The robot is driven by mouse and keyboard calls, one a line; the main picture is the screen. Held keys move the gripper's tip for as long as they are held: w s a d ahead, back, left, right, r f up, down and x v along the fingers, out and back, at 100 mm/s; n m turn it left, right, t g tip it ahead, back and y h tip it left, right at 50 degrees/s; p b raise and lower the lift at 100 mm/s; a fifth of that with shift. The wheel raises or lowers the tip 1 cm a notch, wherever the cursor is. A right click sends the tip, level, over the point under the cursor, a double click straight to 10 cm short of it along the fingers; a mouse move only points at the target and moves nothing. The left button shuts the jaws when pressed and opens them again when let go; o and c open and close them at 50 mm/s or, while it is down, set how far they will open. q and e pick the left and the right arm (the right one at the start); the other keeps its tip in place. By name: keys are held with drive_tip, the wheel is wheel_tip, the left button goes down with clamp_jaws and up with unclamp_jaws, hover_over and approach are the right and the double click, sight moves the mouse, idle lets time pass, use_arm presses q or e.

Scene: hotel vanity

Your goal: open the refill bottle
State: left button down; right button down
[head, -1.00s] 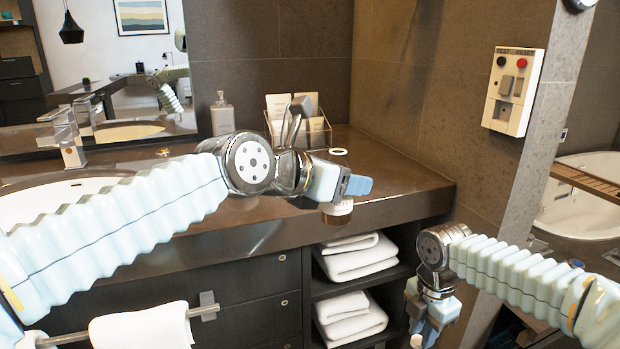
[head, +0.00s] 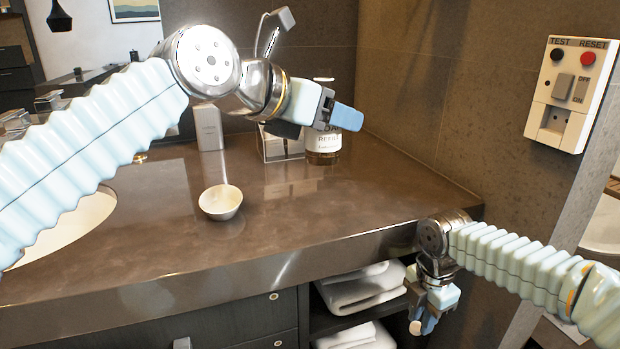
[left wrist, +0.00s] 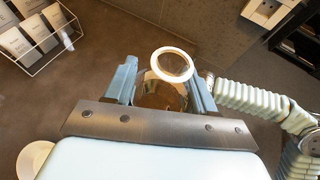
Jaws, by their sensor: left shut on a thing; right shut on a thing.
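The refill bottle (head: 323,143) is brown with a white label and stands upright in my left gripper (head: 338,114). In the left wrist view the bottle (left wrist: 160,92) sits between the two blue fingers, and a white ring (left wrist: 188,72) with an open middle shows at its top. I cannot tell whether its base touches the counter. My right gripper (head: 426,318) hangs low in front of the counter edge, apart from the bottle. It is shut on a small pale round thing (head: 415,327), which looks like a cap; the fingers hide part of it.
A small white bowl (head: 220,203) stands on the dark counter (head: 300,222). A switch panel (head: 572,93) is on the right wall. The counter's middle is clear.

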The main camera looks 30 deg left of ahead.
use_arm(q)
drive_tip(key=w+a+f, duration=0.4)
drive_tip(key=w+a, duration=0.2)
drive_tip(key=w, duration=0.1)
use_arm(e)
drive_tip(key=shift+r, duration=0.1)
drive_tip(key=shift+f+b, duration=0.5)
drive_tip(key=shift+f, duration=0.15)
use_arm(q)
drive_tip(key=b, duration=0.1)
hover_over(314, 191)
drive_tip(key=shift+f, duration=4.4)
use_arm(e)
drive_tip(key=shift+f, duration=0.4)
use_arm(q)
drive_tip(key=shift+s, duration=0.1)
drive_tip(key=shift+f, duration=0.15)
use_arm(e)
drive_tip(key=shift+f, duration=0.1)
use_arm(q)
drive_tip(key=shift+c, duration=1.9)
unclamp_jaws()
